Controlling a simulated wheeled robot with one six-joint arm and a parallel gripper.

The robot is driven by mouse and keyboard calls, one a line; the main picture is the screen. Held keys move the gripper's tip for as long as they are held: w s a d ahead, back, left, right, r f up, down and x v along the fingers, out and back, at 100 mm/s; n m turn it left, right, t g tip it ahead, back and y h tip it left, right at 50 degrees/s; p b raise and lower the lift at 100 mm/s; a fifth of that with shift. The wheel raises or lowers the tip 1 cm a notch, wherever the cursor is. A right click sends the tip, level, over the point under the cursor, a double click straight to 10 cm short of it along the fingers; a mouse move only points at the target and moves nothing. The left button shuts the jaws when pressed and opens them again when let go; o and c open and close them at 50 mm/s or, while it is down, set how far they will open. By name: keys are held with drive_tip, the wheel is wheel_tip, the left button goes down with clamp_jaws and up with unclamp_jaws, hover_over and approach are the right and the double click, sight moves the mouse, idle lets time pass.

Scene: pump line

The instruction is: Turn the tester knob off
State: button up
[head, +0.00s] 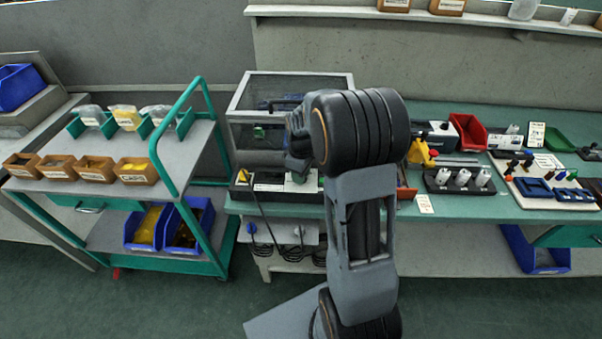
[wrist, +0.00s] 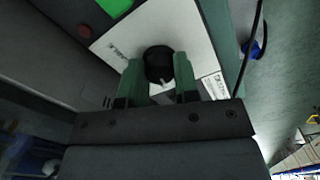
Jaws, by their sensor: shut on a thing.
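The tester (head: 252,107) is a box with a clear-looking cover on the left end of the green bench. Its pale front panel (wrist: 200,48) shows in the wrist view, with the round black knob (wrist: 157,58) on it. A small light mark shows at the knob's lower edge. My gripper (wrist: 158,75) has its two green fingers on either side of the knob, shut on it. In the head view my arm covers the knob and the fingertips.
A green screen or lamp (wrist: 114,6) and a red button (wrist: 85,29) sit beside the knob on the tester. A dark cable (wrist: 251,45) hangs nearby. A trolley with small bins (head: 135,171) stands left. A red bin (head: 467,132) and white cylinders (head: 462,177) stand right on the bench.

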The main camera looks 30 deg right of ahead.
drive_tip(key=shift+n, duration=0.9)
drive_tip(key=o, duration=0.9)
wheel_tip(320, 180, up, 14)
drive_tip(key=shift+f+p, duration=0.1)
drive_tip(key=shift+p, duration=0.2)
